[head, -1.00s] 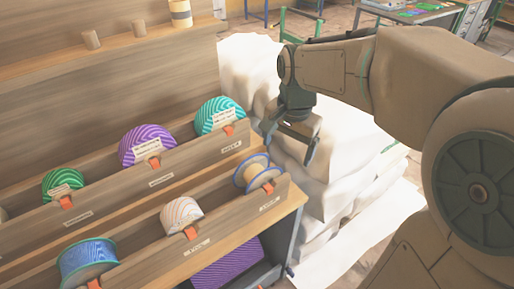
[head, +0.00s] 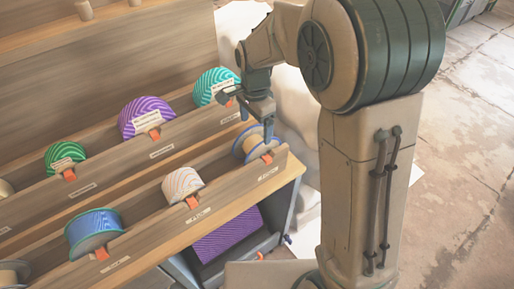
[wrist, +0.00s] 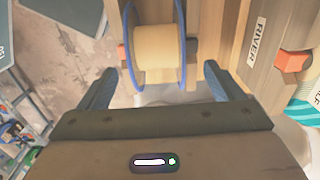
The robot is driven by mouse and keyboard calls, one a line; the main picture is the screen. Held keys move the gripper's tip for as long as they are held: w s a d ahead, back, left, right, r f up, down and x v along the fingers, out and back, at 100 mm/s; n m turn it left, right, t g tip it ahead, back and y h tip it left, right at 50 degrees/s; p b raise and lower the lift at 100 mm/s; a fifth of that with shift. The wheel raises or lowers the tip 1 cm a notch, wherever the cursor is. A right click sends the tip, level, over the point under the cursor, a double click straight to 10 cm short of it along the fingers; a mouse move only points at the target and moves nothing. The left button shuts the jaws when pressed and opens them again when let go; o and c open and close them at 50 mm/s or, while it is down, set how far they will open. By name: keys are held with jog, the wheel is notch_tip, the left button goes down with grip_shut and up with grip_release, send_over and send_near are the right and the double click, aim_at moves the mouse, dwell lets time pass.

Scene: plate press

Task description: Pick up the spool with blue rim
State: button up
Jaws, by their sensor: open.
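The spool with blue rim (head: 250,146) sits at the right end of the lower shelf trough in the head view. It has a tan winding between blue flanges. In the wrist view the spool (wrist: 158,50) lies just ahead of my gripper. My gripper (head: 246,104) is above the spool in the head view. Its two fingers are spread in the wrist view (wrist: 157,85), one to each side of the spool's near end. The gripper is open and empty; I cannot tell whether a finger touches the spool.
A teal striped spool (head: 213,84) and a purple one (head: 146,114) sit in the upper trough. A cream striped spool (head: 181,182) and a blue spool with green rim (head: 92,230) share the lower trough. Orange clips and wooden front boards (head: 225,193) line the troughs.

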aim_at(257, 141)
jog(key=f, duration=0.5)
jog(key=shift+s+d+f+p, duration=0.15)
jog(key=shift+d+p, duration=0.05)
jog(key=shift+p, duration=0.2)
jog(key=c, duration=1.8)
jog(key=shift+r+b, duration=0.3)
jog(key=shift+r, duration=4.8)
